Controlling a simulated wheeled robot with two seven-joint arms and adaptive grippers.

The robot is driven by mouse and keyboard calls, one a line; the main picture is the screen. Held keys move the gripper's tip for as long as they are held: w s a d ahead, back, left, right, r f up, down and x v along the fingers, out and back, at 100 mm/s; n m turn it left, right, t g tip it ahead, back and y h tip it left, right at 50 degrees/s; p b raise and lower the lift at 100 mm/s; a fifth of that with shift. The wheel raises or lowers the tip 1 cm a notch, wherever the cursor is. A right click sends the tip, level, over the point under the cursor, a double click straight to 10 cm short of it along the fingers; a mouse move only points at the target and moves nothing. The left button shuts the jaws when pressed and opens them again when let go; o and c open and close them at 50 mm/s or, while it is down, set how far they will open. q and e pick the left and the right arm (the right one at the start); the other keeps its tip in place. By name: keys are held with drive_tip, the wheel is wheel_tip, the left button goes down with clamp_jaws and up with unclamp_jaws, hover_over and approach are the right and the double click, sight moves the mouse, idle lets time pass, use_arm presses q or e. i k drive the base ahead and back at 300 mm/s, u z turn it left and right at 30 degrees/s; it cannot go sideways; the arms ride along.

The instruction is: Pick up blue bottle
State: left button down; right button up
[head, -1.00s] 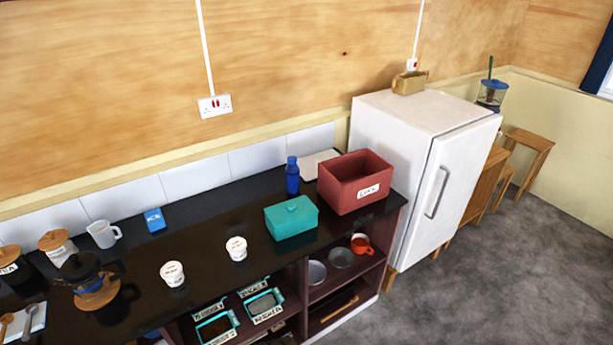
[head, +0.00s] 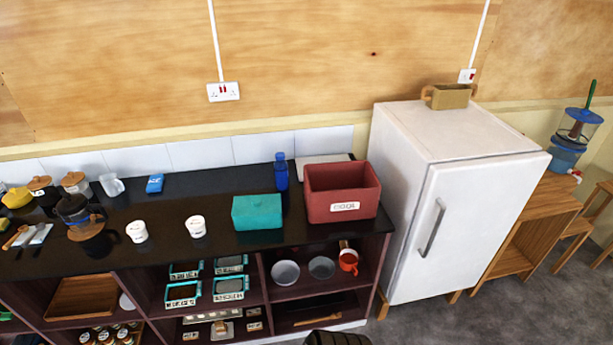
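The blue bottle (head: 281,172) stands upright at the back of the black counter, close to the wall tiles. It is behind the teal box (head: 257,212) and just left of the red bin (head: 342,192). Its front is in clear view. Neither of my grippers can be made out; a dark rounded part shows at the bottom edge, and I cannot tell what it is.
The black counter (head: 165,212) also bears two white tubs, a blue packet (head: 155,184), a clear jug and a coffee pot (head: 76,209). Shelves with trays and bowls lie below. A white fridge (head: 465,200) stands to the right. Grey floor is free at lower right.

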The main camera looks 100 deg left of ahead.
sight(281, 167)
drive_tip(key=z, duration=0.5)
drive_tip(key=i, duration=0.05)
drive_tip(key=u, duration=3.95)
